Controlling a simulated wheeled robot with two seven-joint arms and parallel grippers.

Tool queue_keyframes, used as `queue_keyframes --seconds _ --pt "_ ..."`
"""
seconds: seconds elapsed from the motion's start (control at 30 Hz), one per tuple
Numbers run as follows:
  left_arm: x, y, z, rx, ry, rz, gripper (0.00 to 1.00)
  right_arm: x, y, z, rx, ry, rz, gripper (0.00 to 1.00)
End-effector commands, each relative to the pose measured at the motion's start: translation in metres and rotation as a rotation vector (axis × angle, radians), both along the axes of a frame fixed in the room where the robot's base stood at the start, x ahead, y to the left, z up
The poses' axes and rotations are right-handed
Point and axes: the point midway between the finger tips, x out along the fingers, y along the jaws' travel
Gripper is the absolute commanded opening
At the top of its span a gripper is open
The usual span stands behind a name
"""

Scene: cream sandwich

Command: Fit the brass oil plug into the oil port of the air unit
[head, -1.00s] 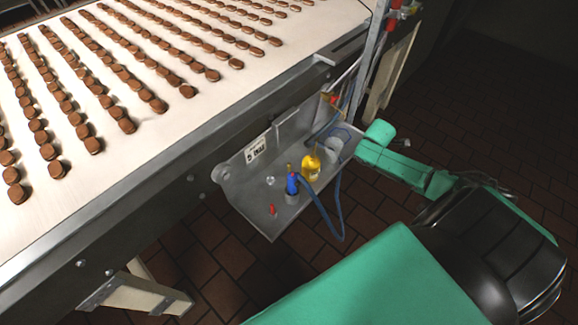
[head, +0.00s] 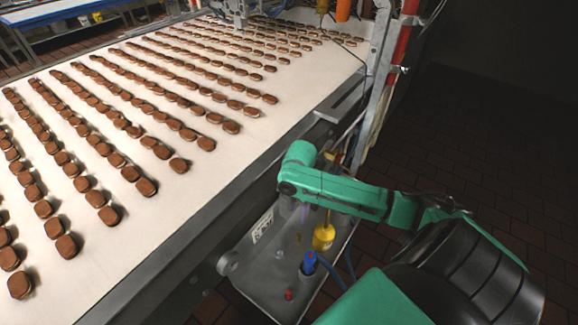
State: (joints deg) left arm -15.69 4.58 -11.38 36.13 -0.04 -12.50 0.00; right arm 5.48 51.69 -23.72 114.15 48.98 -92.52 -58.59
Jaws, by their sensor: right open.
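The air unit (head: 309,264) is a blue upright body with a blue hose, standing on the grey metal shelf (head: 262,283) beside the conveyor. Its oil port is too small to make out. A small brownish speck (head: 298,238) shows just above and left of the blue body; I cannot tell whether it is the brass oil plug. My right gripper (head: 296,211) points down above the shelf, above and slightly left of the air unit. It is open; its fingertips are small and dark. No plug can be made out between them. My left gripper is not in view.
A yellow oil can (head: 324,236) stands close behind the air unit. A red fitting (head: 289,294) is near the shelf's front. The conveyor (head: 230,165) with rows of brown sandwich biscuits borders the shelf on the left. A post with a red pipe (head: 398,55) rises behind.

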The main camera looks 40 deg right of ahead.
Motion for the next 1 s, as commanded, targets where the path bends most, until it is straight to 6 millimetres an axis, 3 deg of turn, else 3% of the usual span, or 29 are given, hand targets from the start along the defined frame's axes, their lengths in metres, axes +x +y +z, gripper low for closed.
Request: queue_keyframes --seconds 0.2,0.33,0.67,0.9,0.97,1.0 --pt "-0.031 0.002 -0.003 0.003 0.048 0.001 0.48 -0.002 0.0 -0.056 0.002 0.006 -0.004 0.54" --pt "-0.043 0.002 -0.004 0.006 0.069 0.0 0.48 -0.002 0.0 -0.081 0.0 0.003 -0.003 0.54" --pt "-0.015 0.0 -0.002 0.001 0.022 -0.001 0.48 -0.002 -0.004 -0.134 0.0 0.002 -0.003 0.54" --pt "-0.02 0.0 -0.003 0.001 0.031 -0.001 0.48 -0.002 -0.004 -0.139 -0.002 0.001 -0.002 0.54" --pt "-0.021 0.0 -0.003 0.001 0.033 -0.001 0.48 -0.002 -0.004 -0.139 -0.002 0.001 -0.002 0.35" --pt "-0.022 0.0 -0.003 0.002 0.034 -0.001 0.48 -0.002 -0.004 -0.139 -0.002 0.001 -0.002 0.2"
